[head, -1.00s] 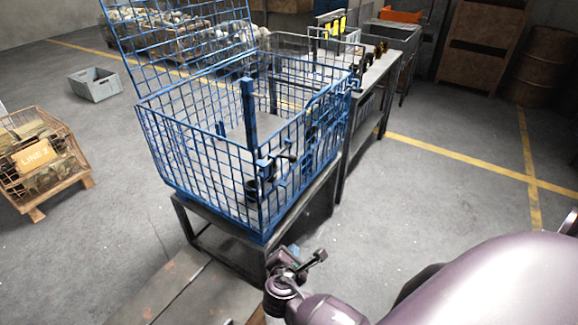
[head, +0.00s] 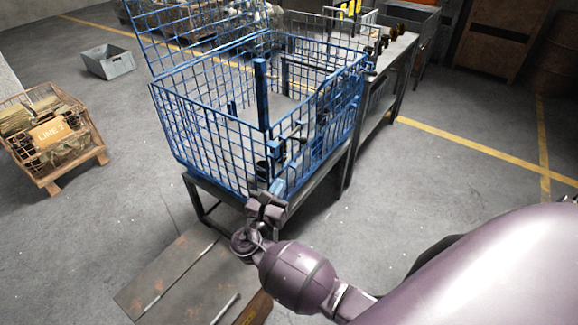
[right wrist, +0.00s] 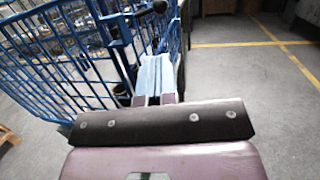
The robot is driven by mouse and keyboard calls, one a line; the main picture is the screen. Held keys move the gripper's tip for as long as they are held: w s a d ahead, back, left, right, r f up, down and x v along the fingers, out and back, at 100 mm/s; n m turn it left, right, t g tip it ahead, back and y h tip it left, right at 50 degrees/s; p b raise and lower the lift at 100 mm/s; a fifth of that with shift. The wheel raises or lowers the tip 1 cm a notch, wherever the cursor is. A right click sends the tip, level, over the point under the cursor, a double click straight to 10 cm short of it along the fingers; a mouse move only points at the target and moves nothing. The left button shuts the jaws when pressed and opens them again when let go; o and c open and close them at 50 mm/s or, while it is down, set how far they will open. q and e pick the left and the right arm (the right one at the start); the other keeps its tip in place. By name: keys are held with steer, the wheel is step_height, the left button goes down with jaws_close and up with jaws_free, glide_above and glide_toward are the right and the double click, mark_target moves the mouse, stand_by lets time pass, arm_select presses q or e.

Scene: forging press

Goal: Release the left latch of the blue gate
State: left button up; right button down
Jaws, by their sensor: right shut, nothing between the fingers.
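A blue wire-mesh cage (head: 205,125) stands on a dark metal stand, and its blue gate (head: 325,135) is on the right side. A latch with dark fittings (head: 272,160) sits by the near corner post of the gate. Dark knobs (right wrist: 159,6) and blue bars of the cage (right wrist: 50,65) show in the right wrist view. My right gripper (head: 285,180) is shut and empty just below and right of these fittings. Its pale blue fingers (right wrist: 158,66) lie together in the right wrist view, pointing toward the gate. I cannot tell whether they touch it. My left gripper is out of view.
A long workbench (head: 398,50) adjoins the cage at the back right. A wire crate with a "LINE" sign (head: 50,132) and a grey bin (head: 108,62) are at the left. The floor right of the stand is clear.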

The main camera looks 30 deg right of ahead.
mark_target(307, 141)
steer(key=x, duration=1.2)
steer(key=shift+w+d+r, duration=0.1)
steer(key=shift+w+d, duration=0.1)
steer(key=shift+d, duration=0.1)
steer(key=shift+w+d, duration=0.2)
steer(key=shift+d, duration=0.1)
steer(key=d, duration=0.1)
steer(key=w+d, duration=0.1)
steer(key=d, duration=0.2)
steer(key=shift+w, duration=0.3)
steer(key=shift+d+r, duration=0.1)
steer(key=shift+r, duration=0.05)
